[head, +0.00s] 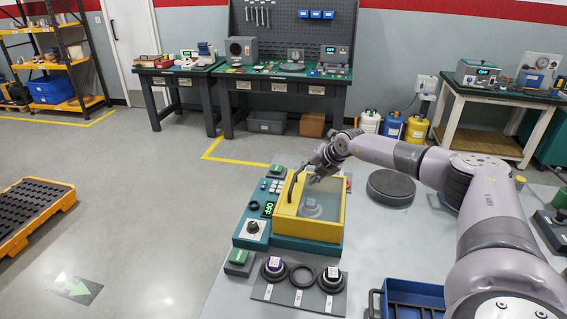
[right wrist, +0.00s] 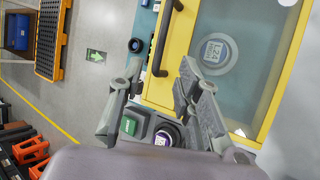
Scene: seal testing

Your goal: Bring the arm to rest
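My right arm reaches in from the right in the head view, and its right gripper (head: 318,172) is over the far part of the yellow-framed tester. In the right wrist view the right gripper (right wrist: 160,80) has its two fingers spread apart with nothing between them. The yellow lid (right wrist: 178,60) with a clear window appears shut, and its dark handle (head: 294,184) is close to the fingers; I cannot tell if they touch. A round labelled part (head: 311,208) sits under the window. My left gripper is not in view.
The tester's teal panel (head: 254,226) shows a green OFF display. In front, a dark holder (head: 298,296) carries two labelled round parts and an empty ring. A blue tray (head: 412,296) and a dark round disc (head: 391,187) lie near my right arm.

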